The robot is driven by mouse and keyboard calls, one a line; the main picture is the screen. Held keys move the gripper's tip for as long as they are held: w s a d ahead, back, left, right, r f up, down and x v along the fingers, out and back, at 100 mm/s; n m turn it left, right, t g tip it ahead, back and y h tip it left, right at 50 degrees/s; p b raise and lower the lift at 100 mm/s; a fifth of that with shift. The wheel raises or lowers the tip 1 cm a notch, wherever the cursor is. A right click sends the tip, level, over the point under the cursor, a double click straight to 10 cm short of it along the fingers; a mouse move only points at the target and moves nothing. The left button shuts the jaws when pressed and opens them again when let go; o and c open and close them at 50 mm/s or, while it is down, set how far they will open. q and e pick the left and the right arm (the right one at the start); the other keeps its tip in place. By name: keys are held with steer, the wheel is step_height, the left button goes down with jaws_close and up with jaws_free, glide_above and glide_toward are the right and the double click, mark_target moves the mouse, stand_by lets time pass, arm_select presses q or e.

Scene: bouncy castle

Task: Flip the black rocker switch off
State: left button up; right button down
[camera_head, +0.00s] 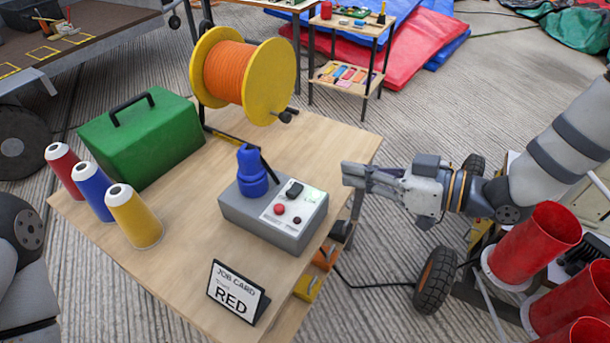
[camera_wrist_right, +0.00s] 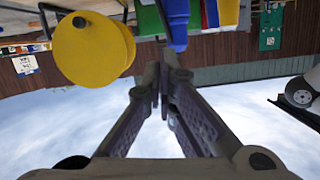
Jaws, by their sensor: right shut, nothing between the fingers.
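The black rocker switch (camera_head: 294,189) sits on the pale top panel of a grey box (camera_head: 262,228) on the wooden table. A green glow shows on the panel beside it, and a red button (camera_head: 279,209) is in front. A blue stepped part (camera_head: 251,172) stands on the box, with a dark rod beside it. My right gripper (camera_head: 346,173) is shut and empty, in the air to the right of the switch and apart from it. In the right wrist view its fingers (camera_wrist_right: 165,78) are together; I cannot make out the switch there. My left gripper is out of view.
The table (camera_head: 185,258) also bears an orange reel with yellow flanges (camera_head: 270,75), a green case (camera_head: 145,140), three thread cones (camera_head: 133,215) and a "RED" job card (camera_head: 236,293). Red cups (camera_head: 546,236) stand at the right.

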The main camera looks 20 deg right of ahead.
steer(key=b, duration=0.2)
glide_above(295, 190)
steer(key=d, duration=0.2)
steer(key=f, duration=0.3)
steer(key=shift+s, duration=0.25)
step_height(295, 190, down, 3)
steer(key=shift+s+r, duration=0.15)
steer(key=shift+r, duration=0.05)
steer(key=shift+a+f, duration=0.1)
steer(key=shift+f, duration=0.35)
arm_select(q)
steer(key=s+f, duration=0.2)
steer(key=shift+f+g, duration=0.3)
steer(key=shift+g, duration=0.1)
